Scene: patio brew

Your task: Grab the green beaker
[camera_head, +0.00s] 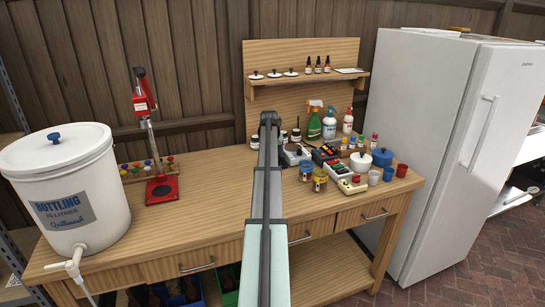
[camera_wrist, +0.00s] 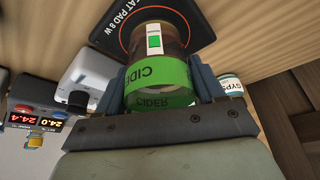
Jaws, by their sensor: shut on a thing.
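The green beaker (camera_wrist: 160,80) shows in the wrist view as a clear round vessel with a green band reading "CIDER" and a small white-and-green tag. It stands on or just above a dark, orange-edged heat pad (camera_wrist: 112,28); I cannot tell if it touches. My gripper (camera_wrist: 161,88) has a blue-grey finger on each side of the beaker and is shut on it. In the head view my gripper (camera_head: 269,120) is over the back of the wooden bench (camera_head: 215,205), and my arm hides the beaker there.
A small "GYPS" jar (camera_wrist: 231,88) stands close beside the right finger. A white device (camera_wrist: 87,78) is to the left. In the head view, spray bottles (camera_head: 314,125), jars and cups crowd the right; a bottling bucket (camera_head: 75,185) stands left. The bench's middle-left is clear.

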